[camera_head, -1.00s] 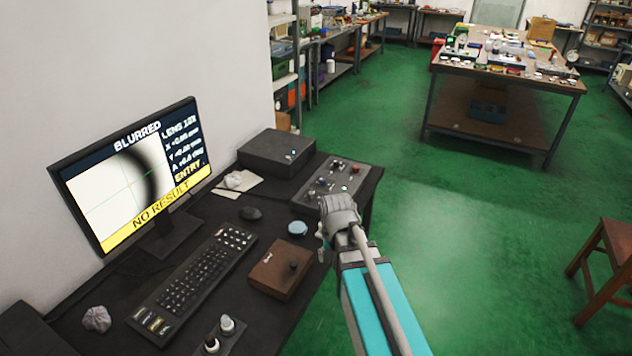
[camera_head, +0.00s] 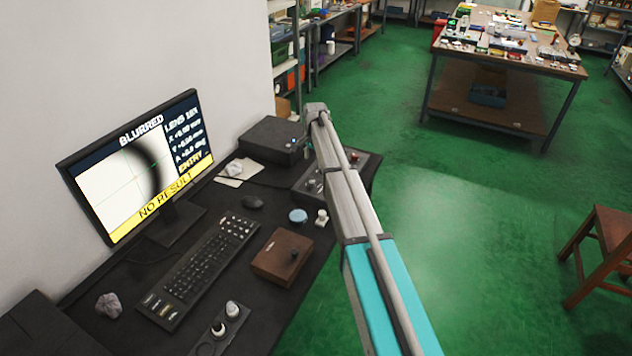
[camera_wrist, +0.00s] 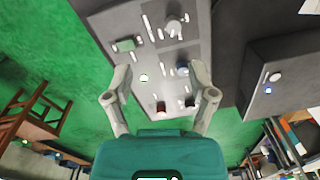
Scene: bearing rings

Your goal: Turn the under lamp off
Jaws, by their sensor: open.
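A grey control panel (camera_head: 307,189) lies on the desk's right end, partly hidden by my arm in the head view. I cannot read which belongs to the under lamp. My gripper (camera_wrist: 160,70) is open and empty, its fingers spread over the panel. Its fingertips are not visible in the head view.
A monitor (camera_head: 135,170) reads "BLURRED" and "NO RESULT".

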